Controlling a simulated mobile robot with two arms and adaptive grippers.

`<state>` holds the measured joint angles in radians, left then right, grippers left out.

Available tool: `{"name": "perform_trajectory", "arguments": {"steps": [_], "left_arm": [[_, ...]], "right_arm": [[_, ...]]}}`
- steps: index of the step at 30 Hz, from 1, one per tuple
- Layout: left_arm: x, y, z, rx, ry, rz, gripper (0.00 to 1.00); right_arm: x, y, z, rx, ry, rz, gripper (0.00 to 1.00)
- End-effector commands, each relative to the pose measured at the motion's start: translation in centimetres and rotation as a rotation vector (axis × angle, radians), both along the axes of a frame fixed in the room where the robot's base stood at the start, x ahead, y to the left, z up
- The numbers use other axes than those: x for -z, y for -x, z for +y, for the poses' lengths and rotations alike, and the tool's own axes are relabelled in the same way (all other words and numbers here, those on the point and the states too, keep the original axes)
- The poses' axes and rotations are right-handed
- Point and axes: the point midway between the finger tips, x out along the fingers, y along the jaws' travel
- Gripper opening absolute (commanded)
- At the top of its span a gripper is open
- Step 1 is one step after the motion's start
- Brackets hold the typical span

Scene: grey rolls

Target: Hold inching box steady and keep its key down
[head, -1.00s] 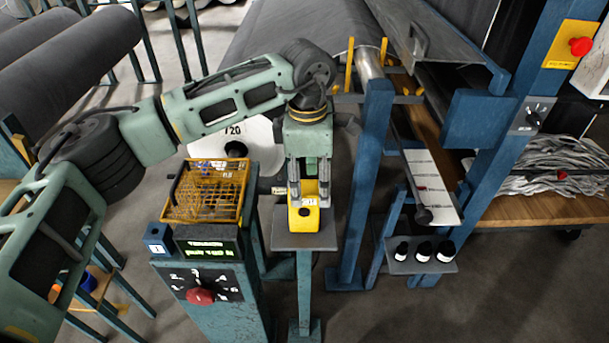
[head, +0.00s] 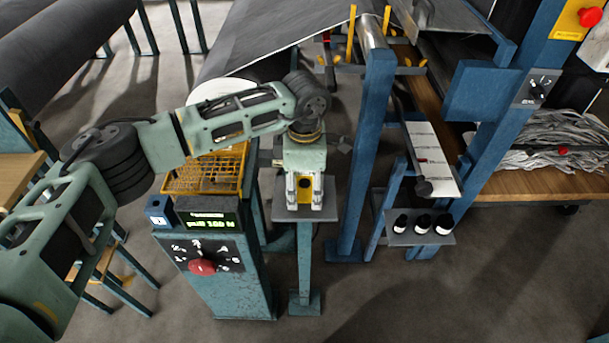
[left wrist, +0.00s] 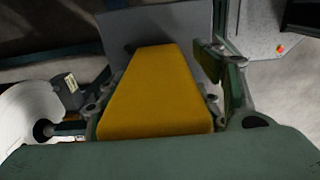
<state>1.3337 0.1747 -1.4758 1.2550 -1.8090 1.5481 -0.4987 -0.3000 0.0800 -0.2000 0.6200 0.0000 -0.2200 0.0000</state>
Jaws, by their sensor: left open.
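The yellow inching box (head: 304,190) is on the small grey plate (head: 265,210) of a blue stand. My left gripper (head: 305,203) points down over it, with its two fingers on either side. In the left wrist view the inching box (left wrist: 157,90) lies between the open fingers. It is close to the left finger, and a gap shows to the right finger (left wrist: 233,85). I cannot tell whether the left finger touches it. The key cannot be made out; the gripper covers much of the box. My right gripper is not in view.
A post with a yellow wire basket (head: 210,172), a lit display (head: 212,224) and a red-knobbed dial (head: 203,266) stands just left. A blue upright (head: 365,150) stands close on the right, beside a small shelf with black-capped bottles (head: 422,224).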

Motion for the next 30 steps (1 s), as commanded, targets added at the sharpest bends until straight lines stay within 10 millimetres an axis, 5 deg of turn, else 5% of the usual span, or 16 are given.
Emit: {"name": "perform_trajectory", "arguments": {"steps": [8,30], "left_arm": [[0.16,-0.01,-0.01,0.000,0.000,-0.001,0.61],[0.13,-0.02,0.00,0.000,0.000,-0.001,0.02]], "right_arm": [[0.00,0.00,0.00,0.000,0.000,0.000,0.00],[0.00,0.00,0.00,0.000,0.000,0.000,0.00]]}}
